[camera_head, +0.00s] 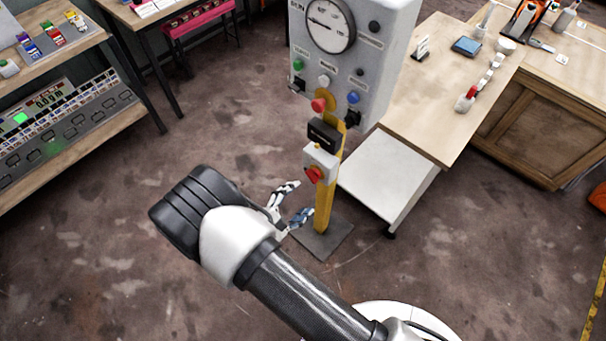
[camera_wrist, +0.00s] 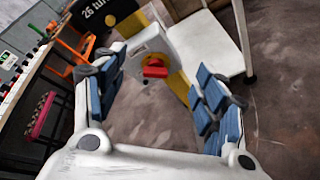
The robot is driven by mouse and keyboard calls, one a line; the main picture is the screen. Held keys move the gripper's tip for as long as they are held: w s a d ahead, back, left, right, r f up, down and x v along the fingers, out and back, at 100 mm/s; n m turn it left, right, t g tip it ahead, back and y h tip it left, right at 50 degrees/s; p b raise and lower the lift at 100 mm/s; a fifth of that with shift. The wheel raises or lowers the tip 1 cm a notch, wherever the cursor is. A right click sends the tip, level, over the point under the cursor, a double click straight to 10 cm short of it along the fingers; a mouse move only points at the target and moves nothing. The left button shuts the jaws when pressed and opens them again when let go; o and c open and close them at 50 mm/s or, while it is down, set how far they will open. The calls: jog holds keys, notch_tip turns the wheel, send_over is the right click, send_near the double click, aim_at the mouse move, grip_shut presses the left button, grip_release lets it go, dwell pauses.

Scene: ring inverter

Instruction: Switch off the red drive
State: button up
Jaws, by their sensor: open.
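A red rotary switch (camera_head: 314,174) sits on a small white box (camera_head: 321,158) on a yellow post (camera_head: 326,205). Above it hangs a grey control panel (camera_head: 378,62) with a dial gauge and several coloured knobs, including a red button (camera_head: 318,105). My gripper (camera_head: 301,200) is open and empty, in front of the post and a little below the switch in the head view. In the wrist view the red switch (camera_wrist: 154,68) appears between the blue-padded fingers, apart from them. Which red control is the drive's is not labelled legibly.
A wooden table (camera_head: 430,100) and white low shelf (camera_head: 385,178) stand right of the post. A bench with an instrument panel (camera_head: 60,125) is at left.

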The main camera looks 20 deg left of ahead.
aim_at(310, 179)
jog(key=s+a+f+n+y, duration=0.2)
jog(key=s+a+f, duration=0.1)
jog(key=f, duration=0.2)
jog(key=shift+t, duration=0.3)
jog(key=b+x, duration=0.3)
jog(key=x, duration=1.4)
jog(key=shift+w+b, duration=0.15)
jog(key=shift+b, duration=0.25)
jog(key=shift+c, duration=0.4)
jog(key=c, duration=1)
